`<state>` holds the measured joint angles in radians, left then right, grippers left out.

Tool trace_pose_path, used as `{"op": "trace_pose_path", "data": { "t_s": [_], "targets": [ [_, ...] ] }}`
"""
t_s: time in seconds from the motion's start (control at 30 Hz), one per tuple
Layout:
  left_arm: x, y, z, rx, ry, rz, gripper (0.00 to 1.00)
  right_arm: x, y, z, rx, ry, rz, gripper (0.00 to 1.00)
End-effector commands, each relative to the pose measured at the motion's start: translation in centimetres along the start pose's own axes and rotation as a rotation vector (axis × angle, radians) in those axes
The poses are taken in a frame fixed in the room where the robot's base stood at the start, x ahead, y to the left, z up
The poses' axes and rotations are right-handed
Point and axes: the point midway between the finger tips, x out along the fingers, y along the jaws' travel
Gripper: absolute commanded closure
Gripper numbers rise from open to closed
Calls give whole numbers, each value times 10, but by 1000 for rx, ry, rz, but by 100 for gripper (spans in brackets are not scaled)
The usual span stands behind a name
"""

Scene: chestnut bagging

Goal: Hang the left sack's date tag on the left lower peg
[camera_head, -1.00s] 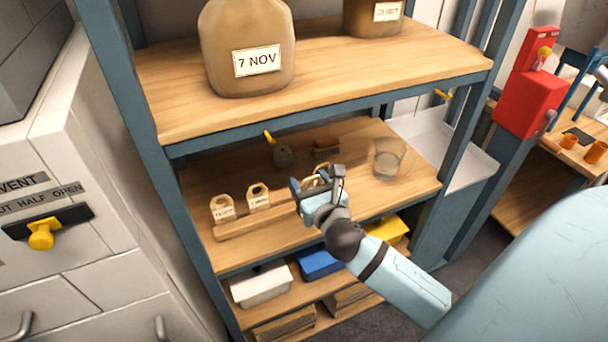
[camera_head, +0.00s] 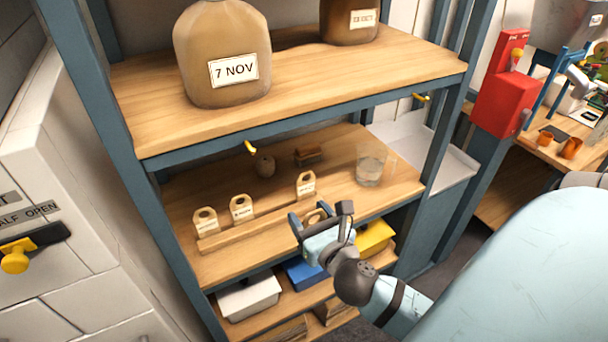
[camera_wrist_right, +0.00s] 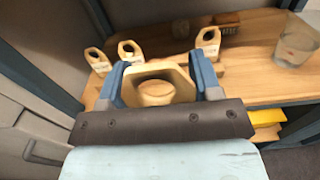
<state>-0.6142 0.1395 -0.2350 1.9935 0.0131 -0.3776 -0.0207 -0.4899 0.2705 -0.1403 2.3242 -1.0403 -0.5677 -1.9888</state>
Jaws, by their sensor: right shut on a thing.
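The left sack (camera_head: 222,40), a brown sack labelled 7 NOV, stands on the upper shelf. The left lower peg (camera_head: 250,147) is a yellow hook under that shelf's front edge. My right gripper (camera_head: 318,214) is shut on a wooden tag with a hole (camera_wrist_right: 182,75), held in front of the lower shelf, right of and below the peg. The tag's writing is hidden. Three similar tags stand in a wooden rail (camera_head: 250,224): a left one (camera_head: 205,222), a middle one (camera_head: 241,209) and a right one (camera_head: 306,185). My left gripper is out of view.
Another yellow peg (camera_head: 422,97) is at the right. A glass (camera_head: 370,165), a small round brown object (camera_head: 265,165) and a brush-like block (camera_head: 308,154) stand on the lower shelf. Blue posts frame the shelves. White, blue and yellow bins sit below.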

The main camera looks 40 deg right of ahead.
Motion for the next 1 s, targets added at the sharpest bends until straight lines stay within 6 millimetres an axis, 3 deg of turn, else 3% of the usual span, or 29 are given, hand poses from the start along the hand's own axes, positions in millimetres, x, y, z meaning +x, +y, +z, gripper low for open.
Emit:
{"op": "trace_pose_path", "data": {
  "t_s": [0.5, 1.0],
  "targets": [
    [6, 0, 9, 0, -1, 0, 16, -39, 0, -1, 1, 0, 1, 59],
    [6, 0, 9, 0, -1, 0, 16, -41, 0, 0, 1, 0, 0, 59]
  ]
}}
